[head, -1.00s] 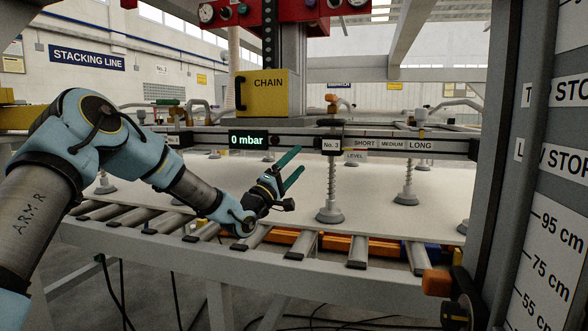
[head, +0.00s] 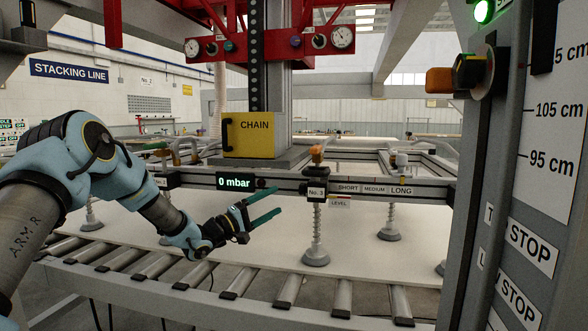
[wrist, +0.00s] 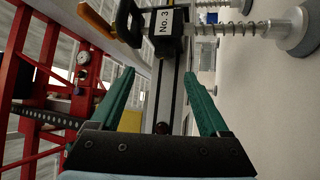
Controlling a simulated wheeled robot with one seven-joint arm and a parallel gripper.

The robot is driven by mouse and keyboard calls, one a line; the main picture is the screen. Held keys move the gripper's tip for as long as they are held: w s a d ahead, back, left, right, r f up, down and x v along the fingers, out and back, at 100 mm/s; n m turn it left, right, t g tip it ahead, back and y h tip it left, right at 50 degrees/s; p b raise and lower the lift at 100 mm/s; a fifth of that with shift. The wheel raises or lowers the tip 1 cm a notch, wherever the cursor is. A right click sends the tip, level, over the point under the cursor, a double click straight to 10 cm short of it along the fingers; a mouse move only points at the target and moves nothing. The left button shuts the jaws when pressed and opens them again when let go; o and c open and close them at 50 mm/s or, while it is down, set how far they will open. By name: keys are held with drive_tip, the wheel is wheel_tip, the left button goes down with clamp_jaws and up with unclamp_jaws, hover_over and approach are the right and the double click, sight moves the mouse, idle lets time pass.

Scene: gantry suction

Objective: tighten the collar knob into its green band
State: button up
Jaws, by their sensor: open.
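My gripper (head: 258,212) is open and empty, its green fingers pointing right, left of the No. 3 collar block (head: 316,192) on the grey beam. A small orange handle (head: 317,153) shows above that block. In the wrist view the No. 3 block (wrist: 165,28) lies ahead of the spread fingers (wrist: 160,100), beside a black curved handle and an orange-brown lever (wrist: 97,22). A dark knob with an orange end (head: 440,80) stands out from the grey column at right. I cannot tell which is the collar knob. No green band is clearly visible.
A spring suction cup (head: 315,255) hangs below the No. 3 block over a pale panel (head: 250,245) on rollers. The beam (head: 400,190) reads SHORT, MEDIUM, LONG. A display (head: 235,182) reads 0 mbar. The column (head: 480,200) stands close at right.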

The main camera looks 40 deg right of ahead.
sight(299, 191)
drive_tip(key=s+d+r+g+y+p, duration=0.1)
drive_tip(key=d+r+y+p, duration=0.1)
drive_tip(key=d+p, duration=0.5)
drive_tip(key=shift+d+g, duration=0.4)
drive_tip(key=shift+d, duration=0.5)
drive_tip(key=shift+c, duration=0.2)
drive_tip(key=shift+f, duration=0.1)
clamp_jaws()
